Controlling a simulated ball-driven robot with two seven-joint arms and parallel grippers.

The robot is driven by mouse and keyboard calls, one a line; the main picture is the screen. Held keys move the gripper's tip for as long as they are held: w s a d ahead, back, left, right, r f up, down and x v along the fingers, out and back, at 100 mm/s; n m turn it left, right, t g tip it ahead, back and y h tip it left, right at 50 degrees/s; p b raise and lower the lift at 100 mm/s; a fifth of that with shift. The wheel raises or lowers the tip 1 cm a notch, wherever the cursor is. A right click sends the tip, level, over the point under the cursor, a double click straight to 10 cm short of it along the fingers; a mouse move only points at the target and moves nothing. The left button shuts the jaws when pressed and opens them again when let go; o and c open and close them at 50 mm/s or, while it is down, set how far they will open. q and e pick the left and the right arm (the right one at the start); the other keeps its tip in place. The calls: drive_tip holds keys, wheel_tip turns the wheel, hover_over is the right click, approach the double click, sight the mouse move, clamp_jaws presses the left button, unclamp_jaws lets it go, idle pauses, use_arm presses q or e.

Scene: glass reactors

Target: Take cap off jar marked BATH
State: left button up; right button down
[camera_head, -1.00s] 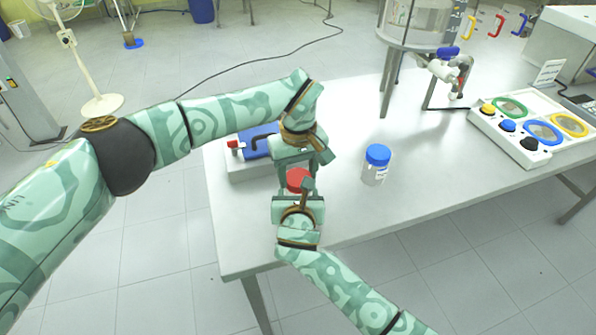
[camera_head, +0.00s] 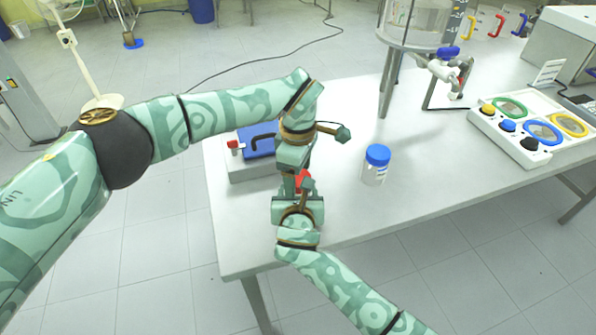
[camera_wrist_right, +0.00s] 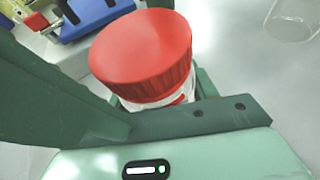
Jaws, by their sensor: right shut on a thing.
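A jar with a red ribbed cap (camera_wrist_right: 145,50) stands upright in my right gripper (camera_wrist_right: 155,100), whose fingers are shut around the white body below the cap. The cap is on the jar; any lettering on it is hidden. In the head view only a bit of the red cap (camera_head: 304,180) shows above my right gripper. My left gripper (camera_head: 291,180) points down beside and over the cap, seen edge-on, so its finger gap is hidden.
The white table (camera_head: 350,215) is clear around the blue-capped jar. A blue-topped device (camera_head: 258,140) sits behind my grippers. A glass reactor on a stand (camera_head: 415,25) is at the back, and a button panel (camera_head: 530,130) at the right.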

use_arm(q)
wheel_tip(320, 180, up, 4)
drive_tip(key=shift+r, duration=0.25)
drive_tip(key=shift+c, duration=0.4)
drive_tip(key=r+m, duration=0.1)
drive_tip(key=w+r+m, duration=0.1)
drive_tip(key=r, duration=0.1)
drive_tip(key=shift+a+r+m+t, duration=0.2)
drive_tip(key=shift+m+t, duration=0.1)
drive_tip(key=shift+m, duration=0.1)
drive_tip(key=m, duration=0.4)
drive_tip(key=shift+s+d+r, duration=0.1)
drive_tip(key=shift+s, duration=0.25)
drive_tip(key=m, duration=0.2)
drive_tip(key=shift+s+m, duration=0.15)
drive_tip(key=shift+m, duration=0.25)
drive_tip(key=shift+d+f, duration=0.1)
drive_tip(key=shift+f, duration=0.2)
drive_tip(key=shift+m, duration=0.3)
wheel_tip(320, 180, down, 8)
drive_tip(key=shift+r, duration=0.2)
